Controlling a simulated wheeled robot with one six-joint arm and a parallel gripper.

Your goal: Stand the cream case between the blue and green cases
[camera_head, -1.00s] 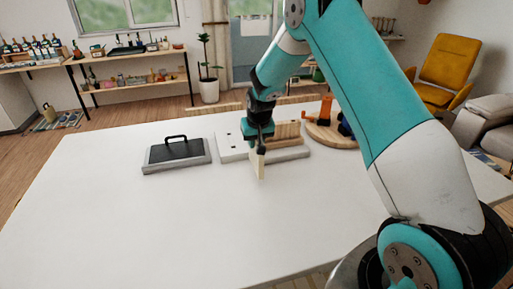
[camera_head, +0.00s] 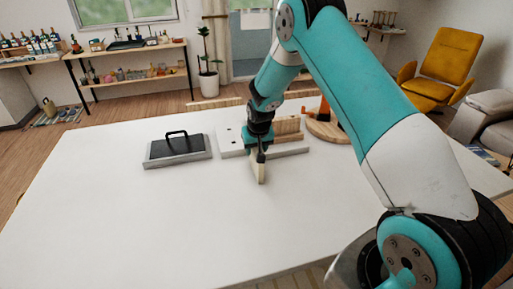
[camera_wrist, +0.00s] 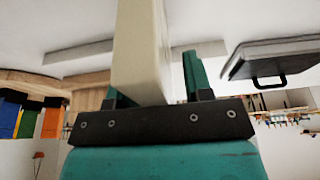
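My gripper (camera_head: 259,156) is shut on the cream case (camera_head: 260,173), which hangs upright and narrow below the fingers over the white table. I cannot tell if its lower end touches the table. In the wrist view the cream case (camera_wrist: 141,45) is between the two teal fingers (camera_wrist: 155,85). The blue case (camera_wrist: 10,112), green case (camera_wrist: 29,120) and orange case (camera_wrist: 52,118) stand side by side at the left edge of the wrist view. In the head view only the orange case (camera_head: 325,109) shows, on a round wooden board; my arm hides the blue and green ones.
A black-topped grey tray with a handle (camera_head: 178,148) lies left on the table. A white base (camera_head: 230,143) with holes and wooden blocks (camera_head: 288,127) is just behind my gripper. The round wooden board (camera_head: 326,132) is at the back right. The table's front (camera_head: 130,220) is clear.

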